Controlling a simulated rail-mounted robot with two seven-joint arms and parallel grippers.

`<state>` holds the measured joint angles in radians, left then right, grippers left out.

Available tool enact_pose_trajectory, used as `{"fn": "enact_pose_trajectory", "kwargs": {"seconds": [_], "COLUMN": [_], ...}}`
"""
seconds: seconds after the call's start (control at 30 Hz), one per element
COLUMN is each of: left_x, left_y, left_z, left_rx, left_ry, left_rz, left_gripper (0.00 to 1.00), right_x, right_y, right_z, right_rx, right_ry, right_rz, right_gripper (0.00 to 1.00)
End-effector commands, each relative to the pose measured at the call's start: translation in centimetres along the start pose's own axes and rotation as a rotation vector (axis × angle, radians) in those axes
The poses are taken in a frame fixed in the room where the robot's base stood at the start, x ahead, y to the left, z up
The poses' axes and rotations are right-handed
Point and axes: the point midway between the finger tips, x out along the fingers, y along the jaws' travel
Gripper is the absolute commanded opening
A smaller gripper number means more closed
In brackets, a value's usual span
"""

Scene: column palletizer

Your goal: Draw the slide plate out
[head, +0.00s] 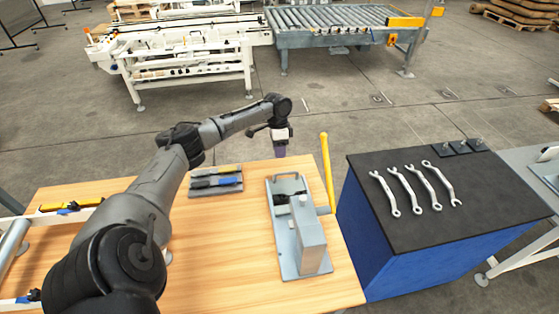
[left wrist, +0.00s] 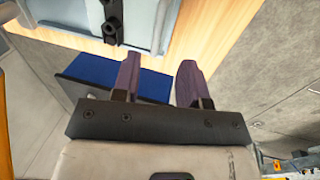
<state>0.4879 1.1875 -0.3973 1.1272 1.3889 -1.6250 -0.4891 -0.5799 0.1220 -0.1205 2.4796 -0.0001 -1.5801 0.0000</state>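A grey metal fixture with a flat plate (head: 285,245) stands on the wooden table, with a raised block (head: 312,245) at its near end and a loop-shaped frame at its far end. Which part is the slide plate I cannot tell for sure. The fixture also shows at the top left of the left wrist view (left wrist: 142,22). My left gripper (head: 281,152) hangs just beyond the fixture's far end, over the table's far edge. In the left wrist view its two purple fingers (left wrist: 160,75) are apart with nothing between them. My right gripper is not in view.
A yellow bar (head: 327,172) stands up at the fixture's right. A grey tray (head: 216,190) with blue and black tools lies to its left. A blue cabinet with a black top (head: 440,230) carries several wrenches. Bare wood lies left of the fixture.

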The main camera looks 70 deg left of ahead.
Motion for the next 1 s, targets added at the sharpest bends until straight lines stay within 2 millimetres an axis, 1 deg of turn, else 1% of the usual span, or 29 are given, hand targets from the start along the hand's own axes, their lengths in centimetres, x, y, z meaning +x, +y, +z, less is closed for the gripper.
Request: {"fn": "enact_pose_trajectory", "kwargs": {"seconds": [0.03,0.1,0.2,0.33,0.5,1.0], "left_x": [-0.9,-1.9,-3.0,-3.9,-4.3,-4.3], "left_y": [0.0,0.0,0.0,0.0,0.0,0.0], "left_z": [0.0,0.0,0.0,0.0,0.0,0.0], "left_rx": [0.0,-0.001,-0.001,0.0,0.0,0.0], "left_ry": [0.001,0.002,0.002,0.001,0.0,0.0], "left_rz": [-0.001,-0.002,-0.001,0.0,0.0,0.0], "left_gripper": [0.4,0.4,0.4,0.4,0.4,0.4], "right_x": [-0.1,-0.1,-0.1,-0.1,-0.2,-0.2], "right_y": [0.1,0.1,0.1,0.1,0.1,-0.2], "right_z": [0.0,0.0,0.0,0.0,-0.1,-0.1], "right_rx": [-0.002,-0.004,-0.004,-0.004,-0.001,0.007], "right_ry": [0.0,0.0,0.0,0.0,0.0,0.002], "right_rz": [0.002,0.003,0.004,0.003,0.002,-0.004], "right_gripper": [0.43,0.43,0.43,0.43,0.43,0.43]}}
